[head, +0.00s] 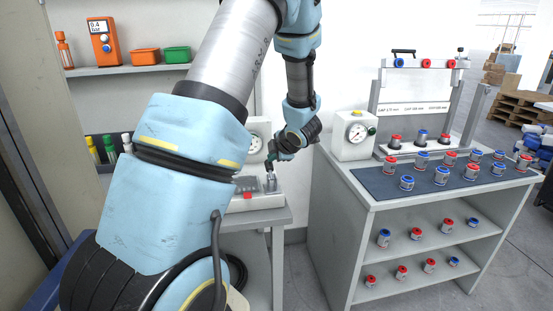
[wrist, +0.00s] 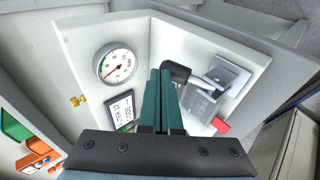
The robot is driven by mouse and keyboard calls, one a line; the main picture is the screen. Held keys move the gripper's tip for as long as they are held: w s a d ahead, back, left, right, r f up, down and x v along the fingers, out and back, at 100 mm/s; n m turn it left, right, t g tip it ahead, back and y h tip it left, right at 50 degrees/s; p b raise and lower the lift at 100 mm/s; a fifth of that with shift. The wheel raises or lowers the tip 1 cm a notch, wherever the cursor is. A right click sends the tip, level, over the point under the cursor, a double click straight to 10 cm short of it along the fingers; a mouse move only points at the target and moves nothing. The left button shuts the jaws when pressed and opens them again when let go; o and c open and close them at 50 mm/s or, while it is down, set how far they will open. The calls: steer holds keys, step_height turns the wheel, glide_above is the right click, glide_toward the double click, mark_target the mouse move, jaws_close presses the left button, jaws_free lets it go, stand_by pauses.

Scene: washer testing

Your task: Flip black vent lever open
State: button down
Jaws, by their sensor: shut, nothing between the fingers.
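The black vent lever (wrist: 178,70) shows in the wrist view as a short bent black piece on the white test unit (wrist: 180,35). My gripper (wrist: 160,72) has its two dark green fingers shut together with nothing between them. The fingertips are just left of the lever and overlap its left end in the picture; I cannot tell whether they touch it. In the head view my gripper (head: 269,163) points down over the test unit (head: 265,203), and I cannot make out the lever there.
In the wrist view, a gauge (wrist: 117,65) and a small display (wrist: 120,110) are left of the fingers. A clear block (wrist: 203,101), a metal plate (wrist: 226,75) and a red part (wrist: 220,125) are to the right. A bench (head: 355,190) with several fittings stands right in the head view.

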steer(key=shift+d+b+x, duration=0.2)
steer(key=shift+b+x, duration=0.45)
steer(key=shift+x, duration=0.7)
steer(key=shift+w+f, duration=0.1)
